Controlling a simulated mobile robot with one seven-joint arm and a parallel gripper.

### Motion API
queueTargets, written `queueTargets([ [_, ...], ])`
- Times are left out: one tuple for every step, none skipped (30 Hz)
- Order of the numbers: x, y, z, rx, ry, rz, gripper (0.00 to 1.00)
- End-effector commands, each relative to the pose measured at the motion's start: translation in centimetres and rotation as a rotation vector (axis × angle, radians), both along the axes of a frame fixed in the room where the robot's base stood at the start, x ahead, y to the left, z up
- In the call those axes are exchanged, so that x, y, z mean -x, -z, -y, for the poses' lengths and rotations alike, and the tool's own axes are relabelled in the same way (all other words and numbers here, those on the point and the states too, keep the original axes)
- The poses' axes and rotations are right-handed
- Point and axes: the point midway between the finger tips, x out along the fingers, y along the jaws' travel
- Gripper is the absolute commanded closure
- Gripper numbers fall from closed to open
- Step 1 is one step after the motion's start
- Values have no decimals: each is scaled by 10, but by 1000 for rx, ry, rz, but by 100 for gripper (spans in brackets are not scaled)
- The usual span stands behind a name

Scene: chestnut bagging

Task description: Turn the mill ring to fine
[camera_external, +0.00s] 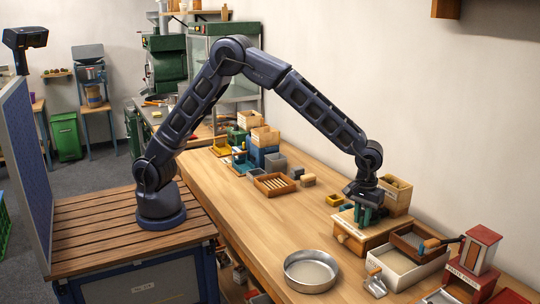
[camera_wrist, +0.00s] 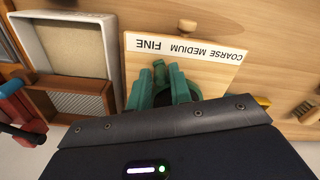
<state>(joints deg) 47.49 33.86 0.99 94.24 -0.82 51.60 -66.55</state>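The mill, a light wooden box (camera_external: 352,232), stands on the workbench in the external view. Its top plate (camera_wrist: 207,76) shows in the wrist view with a white strip (camera_wrist: 185,47) reading COARSE, MEDIUM and FINE, upside down. FINE is at the strip's left end. My gripper (camera_external: 366,220) points down right over the mill top.
A white box (camera_wrist: 38,26) with a brown wooden tray (camera_external: 396,241) stands close beside the mill. A wooden box (camera_external: 397,197) stands behind it. A round metal pan (camera_external: 311,285) and a metal scoop (camera_external: 375,284) lie in front. The bench left of the mill is largely clear.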

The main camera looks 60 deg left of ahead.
Motion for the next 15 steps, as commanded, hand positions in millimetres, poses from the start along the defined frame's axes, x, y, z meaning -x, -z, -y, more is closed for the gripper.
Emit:
queueTargets([
  [0,0,0,0,0,0,68],
  [0,0,0,0,0,0,64],
  [0,0,0,0,0,0,64],
  [0,0,0,0,0,0,64],
  [0,0,0,0,0,0,64],
  [0,0,0,-1,0,0,64],
  [0,0,0,-1,0,0,64],
  [0,0,0,-1,0,0,64],
  [0,0,0,-1,0,0,64],
  [0,0,0,-1,0,0,64],
  [0,-1,0,0,0,0,64],
  [0,-3,0,0,0,0,64],
  [0,-5,0,0,0,0,64],
  [0,-7,0,1,0,0,64],
  [0,-12,0,1,0,0,64],
])
